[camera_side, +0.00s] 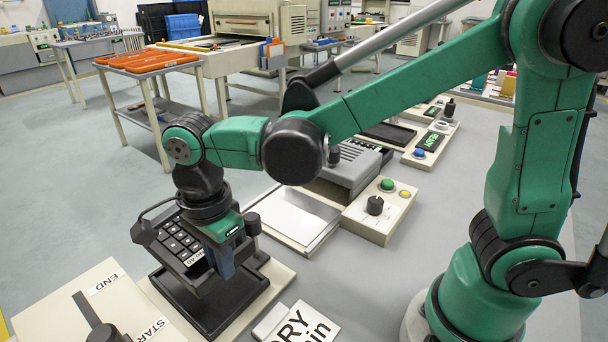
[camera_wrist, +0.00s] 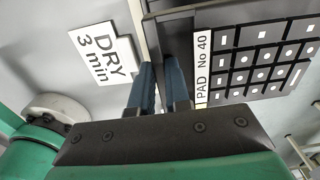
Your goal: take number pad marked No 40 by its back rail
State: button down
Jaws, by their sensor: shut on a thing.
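The number pad (camera_side: 178,241) is a dark block with rows of black keys carrying white marks. Its white label reads "PAD No 40" in the wrist view (camera_wrist: 203,68). My gripper (camera_side: 226,262) is shut on the dark back rail at the label side of the pad. In the wrist view its two blue fingers (camera_wrist: 159,82) stand at that rail, beside the label. The pad appears tilted, over a black tray (camera_side: 205,318) on a pale base. The gripper hides part of the pad's near edge in the side view.
A "DRY" sign (camera_side: 301,326) stands right of the tray. A board marked START and END (camera_side: 118,300) with a dark lever is at front left. A control box with knob and buttons (camera_side: 380,211) and a grey machine (camera_side: 343,176) stand behind. Grey bench to the right is clear.

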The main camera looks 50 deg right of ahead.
notch_tip(320, 180, up, 13)
dwell(0.3)
dwell(1.8)
